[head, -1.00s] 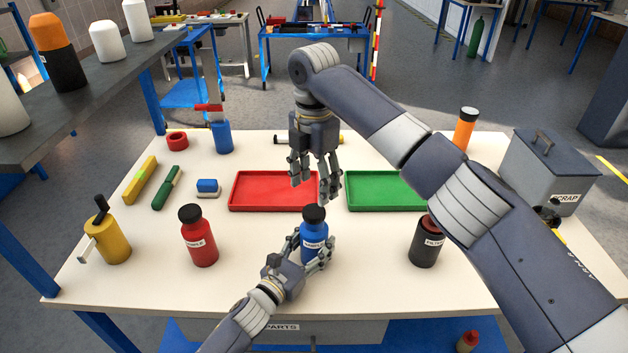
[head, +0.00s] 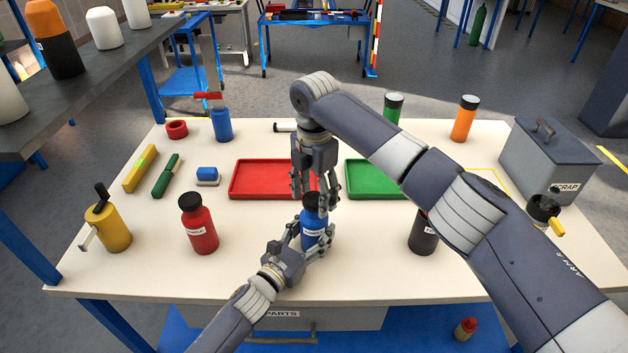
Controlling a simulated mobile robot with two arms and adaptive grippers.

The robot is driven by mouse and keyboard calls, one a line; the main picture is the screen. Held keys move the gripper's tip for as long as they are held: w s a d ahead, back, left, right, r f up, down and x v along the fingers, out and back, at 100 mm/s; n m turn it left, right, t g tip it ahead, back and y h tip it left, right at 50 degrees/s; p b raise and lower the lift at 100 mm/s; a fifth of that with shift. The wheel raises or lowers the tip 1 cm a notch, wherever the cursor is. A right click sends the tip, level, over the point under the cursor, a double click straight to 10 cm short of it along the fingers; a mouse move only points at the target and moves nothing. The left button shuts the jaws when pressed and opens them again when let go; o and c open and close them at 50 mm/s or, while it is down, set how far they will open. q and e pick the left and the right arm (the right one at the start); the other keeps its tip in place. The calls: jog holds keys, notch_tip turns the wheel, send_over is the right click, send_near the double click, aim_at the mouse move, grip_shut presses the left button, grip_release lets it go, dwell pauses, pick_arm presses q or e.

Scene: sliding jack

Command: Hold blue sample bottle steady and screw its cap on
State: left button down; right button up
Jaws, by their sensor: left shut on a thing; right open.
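The blue sample bottle (head: 312,229) stands upright on the table, front centre. Its black cap (head: 312,199) sits at the top of the bottle; how far it is seated cannot be told. My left gripper (head: 314,247) is shut around the lower body of the bottle, fingers on both sides. My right gripper (head: 315,200) points down from above with its fingers open on either side of the cap. The fingers partly hide the cap, and contact with it cannot be told.
A red bottle (head: 199,226) stands to the left and a dark bottle (head: 423,233) to the right, partly behind my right arm. Red (head: 255,180) and green (head: 370,181) trays lie behind. A grey scrap bin (head: 546,165) is at right.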

jog(key=shift+f, duration=0.45)
